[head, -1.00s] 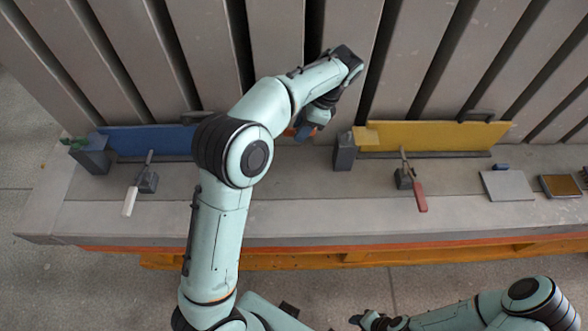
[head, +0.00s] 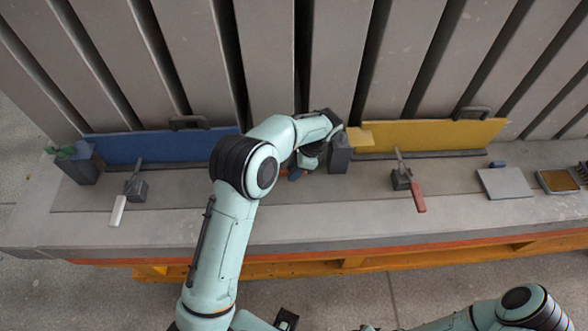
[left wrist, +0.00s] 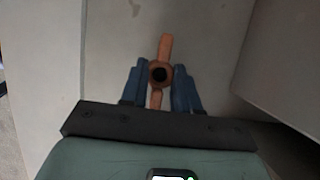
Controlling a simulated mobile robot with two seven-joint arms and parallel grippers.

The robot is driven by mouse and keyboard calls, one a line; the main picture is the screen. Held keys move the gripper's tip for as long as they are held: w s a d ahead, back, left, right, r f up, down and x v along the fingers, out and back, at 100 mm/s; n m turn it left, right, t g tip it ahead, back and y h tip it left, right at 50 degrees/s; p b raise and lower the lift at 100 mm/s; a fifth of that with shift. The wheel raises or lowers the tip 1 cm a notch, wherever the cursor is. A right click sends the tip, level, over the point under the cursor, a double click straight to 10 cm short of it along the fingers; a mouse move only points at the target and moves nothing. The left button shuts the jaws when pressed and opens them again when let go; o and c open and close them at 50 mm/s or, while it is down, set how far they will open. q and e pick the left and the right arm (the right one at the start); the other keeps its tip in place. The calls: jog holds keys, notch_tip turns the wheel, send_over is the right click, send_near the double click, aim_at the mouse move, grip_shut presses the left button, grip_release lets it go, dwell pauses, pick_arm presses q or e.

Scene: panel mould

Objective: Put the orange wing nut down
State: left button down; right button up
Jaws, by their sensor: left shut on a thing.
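The orange wing nut (left wrist: 165,48) is between the two blue fingers of my left gripper (left wrist: 160,88) in the left wrist view. Its round hub with a dark hole faces the camera, one wing pointing away and the other toward the wrist. The gripper is shut on it. In the head view my left gripper (head: 296,174) is low over the grey bench, just left of a dark grey block (head: 339,153); a bit of orange shows beside its fingers. Whether the nut touches the bench is not clear.
A blue panel (head: 150,147) stands at left and a yellow panel (head: 430,135) at right, against the ribbed wall. Toggle clamps with white (head: 118,211) and red (head: 418,197) handles stand before them. A grey plate (head: 505,183) and a tray (head: 557,181) lie at right.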

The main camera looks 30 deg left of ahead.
pick_arm(q)
jog(key=shift+f, duration=0.15)
jog(key=c, duration=0.8)
grip_release()
jog(key=p+v, duration=0.2)
jog(key=v, duration=1)
pick_arm(e)
jog(key=w+r, duration=0.2)
jog(key=shift+r, duration=0.35)
jog(key=shift+s, duration=0.15)
